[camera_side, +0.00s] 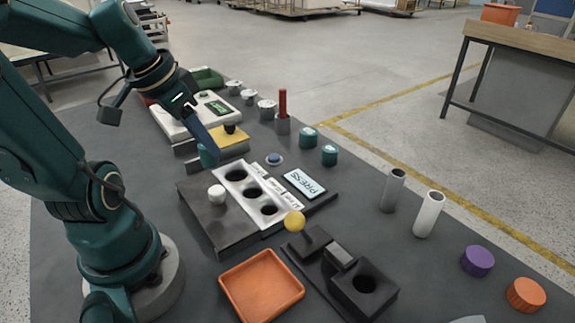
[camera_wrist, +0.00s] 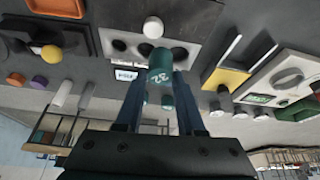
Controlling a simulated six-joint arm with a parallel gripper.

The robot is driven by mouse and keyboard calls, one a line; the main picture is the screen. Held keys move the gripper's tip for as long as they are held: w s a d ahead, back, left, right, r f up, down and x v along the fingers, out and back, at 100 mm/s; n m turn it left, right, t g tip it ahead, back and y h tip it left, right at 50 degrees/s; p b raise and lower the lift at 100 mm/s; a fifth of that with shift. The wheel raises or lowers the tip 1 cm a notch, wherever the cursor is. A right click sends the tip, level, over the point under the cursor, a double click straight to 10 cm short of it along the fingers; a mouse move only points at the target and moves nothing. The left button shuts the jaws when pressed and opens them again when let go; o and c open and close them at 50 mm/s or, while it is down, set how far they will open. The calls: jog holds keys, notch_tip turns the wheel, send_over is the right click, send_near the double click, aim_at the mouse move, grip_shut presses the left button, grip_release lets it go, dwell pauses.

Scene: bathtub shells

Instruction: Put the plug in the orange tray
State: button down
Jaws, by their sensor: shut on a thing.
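My gripper (camera_side: 206,146) is shut on a teal cylindrical plug (camera_side: 208,158). In the wrist view the plug (camera_wrist: 160,66) shows a white "32" on its end, between the two fingers of my gripper (camera_wrist: 162,88). It is held in the air near the far end of the white plate with three round holes (camera_side: 234,190); its exact height I cannot tell. The orange tray (camera_side: 262,310) lies empty at the front of the table. In the wrist view the tray (camera_wrist: 57,8) is at the top left edge.
The dark block (camera_side: 212,228) under the plate carries a white knob (camera_side: 217,194). A black fixture with a yellow ball knob (camera_side: 294,222) stands right of the tray.

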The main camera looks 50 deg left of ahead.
jog(key=m+h, duration=0.1)
jog(key=m, duration=0.1)
jog(key=d+m+h, duration=0.1)
jog(key=m, duration=0.2)
jog(key=shift+s, duration=0.2)
jog(key=d+f+m+g, duration=0.2)
jog(key=d+m, duration=0.4)
jog(key=m, duration=0.1)
jog(key=s+d+f+m+g+h, duration=0.1)
jog(key=d+f+m+g, duration=0.1)
jog(key=d+m, duration=0.4)
jog(key=d+f+m+g+h, duration=0.1)
jog(key=d+f+m+g, duration=0.1)
jog(key=d+m, duration=0.4)
jog(key=shift+s+d+f+m+g, duration=0.2)
jog(key=shift+m+g, duration=0.15)
jog(key=shift+m, duration=0.35)
jog(key=shift+s+d+f+m+g, duration=0.1)
jog(key=shift+s+f+m+g, duration=0.2)
jog(key=shift+m, duration=0.4)
jog(key=shift+w, duration=0.1)
jog(key=shift+f, duration=1.9)
jog(key=shift+f, duration=0.1)
jog(key=c, duration=0.5)
grip_release()
